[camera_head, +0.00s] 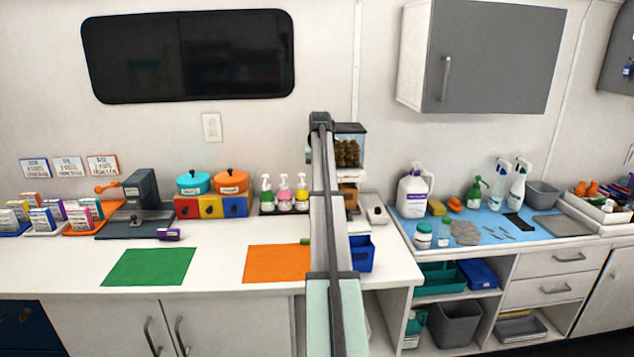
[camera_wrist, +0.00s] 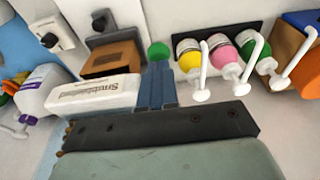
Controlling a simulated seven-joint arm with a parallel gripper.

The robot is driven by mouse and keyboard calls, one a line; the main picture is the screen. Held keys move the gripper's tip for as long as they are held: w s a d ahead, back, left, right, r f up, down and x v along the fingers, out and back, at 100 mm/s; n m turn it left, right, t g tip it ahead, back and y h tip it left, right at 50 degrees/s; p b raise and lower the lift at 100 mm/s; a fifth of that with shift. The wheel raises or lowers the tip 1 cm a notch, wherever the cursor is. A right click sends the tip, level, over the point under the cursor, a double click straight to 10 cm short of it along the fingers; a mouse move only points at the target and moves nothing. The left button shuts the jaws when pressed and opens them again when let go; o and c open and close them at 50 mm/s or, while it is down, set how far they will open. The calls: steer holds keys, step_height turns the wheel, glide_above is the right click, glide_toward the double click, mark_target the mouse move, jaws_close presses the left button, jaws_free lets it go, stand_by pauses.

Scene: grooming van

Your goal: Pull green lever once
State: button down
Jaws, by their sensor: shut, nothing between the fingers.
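The green lever shows in the wrist view as a round green knob (camera_wrist: 158,50), just beyond my fingertips. My gripper (camera_wrist: 157,66) is shut and empty, its two blue fingers side by side and pointing at the knob. I cannot tell whether they touch it. In the head view my arm stands in front of this spot and hides the gripper. A clear-topped dispenser (camera_head: 350,150) with brown pieces inside stands partly behind my arm. A small green piece (camera_head: 305,240) shows at the arm's left edge; I cannot tell whether it is the lever.
Pump bottles (camera_head: 284,198) stand close left of my arm and also show in the wrist view (camera_wrist: 222,52). A white lettered box (camera_wrist: 95,97) is beside my fingers. A blue bin (camera_head: 361,253) is right of my arm. The green mat (camera_head: 148,266) and orange mat (camera_head: 275,264) are bare.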

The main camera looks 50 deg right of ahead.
steer(key=shift+f, duration=3)
steer(key=shift+r, duration=3.5)
steer(key=shift+r, duration=0.1)
steer(key=shift+r, duration=2.4)
